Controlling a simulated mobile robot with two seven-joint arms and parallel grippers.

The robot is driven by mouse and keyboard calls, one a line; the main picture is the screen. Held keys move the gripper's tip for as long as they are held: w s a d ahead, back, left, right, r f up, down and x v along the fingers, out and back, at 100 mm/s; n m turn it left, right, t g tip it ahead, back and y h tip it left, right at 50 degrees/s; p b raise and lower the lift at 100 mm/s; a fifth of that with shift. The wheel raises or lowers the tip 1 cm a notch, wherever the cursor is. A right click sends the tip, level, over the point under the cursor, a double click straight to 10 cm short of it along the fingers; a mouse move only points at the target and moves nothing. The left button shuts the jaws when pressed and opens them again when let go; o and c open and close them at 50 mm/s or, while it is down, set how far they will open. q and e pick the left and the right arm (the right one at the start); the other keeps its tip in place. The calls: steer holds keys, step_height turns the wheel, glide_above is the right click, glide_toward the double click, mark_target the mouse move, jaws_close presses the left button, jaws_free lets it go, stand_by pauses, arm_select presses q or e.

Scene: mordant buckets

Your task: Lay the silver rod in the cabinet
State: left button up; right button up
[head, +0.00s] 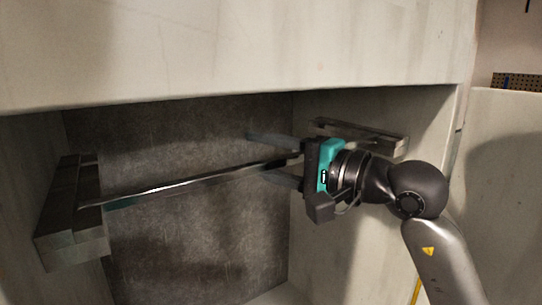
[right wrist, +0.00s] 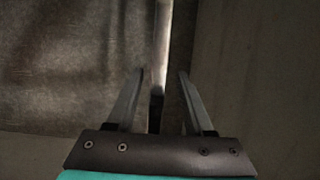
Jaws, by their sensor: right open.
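The silver rod (head: 190,185) spans the open cabinet (head: 200,250), rising slightly to the right. Its left end meets the grey left bracket (head: 70,212) on the cabinet's side wall. Its right end is hidden behind my right gripper (head: 257,152), near the right bracket (head: 368,134), so I cannot tell whether it rests there. My right gripper is open, with its fingers on either side of the rod. In the right wrist view the rod (right wrist: 161,50) runs between the open fingers (right wrist: 160,72), with gaps beside it. My left gripper is not in view.
A small teal patch (head: 121,203) shows just below the rod near the left bracket; I cannot tell what it is. The cabinet's pale upper front (head: 240,50) overhangs the opening. Free room lies below the rod. A perforated strip (head: 517,81) is at the far right.

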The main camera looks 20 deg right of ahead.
steer(key=shift+s, duration=0.1)
steer(key=b+v, duration=0.7)
steer(key=v, duration=0.8)
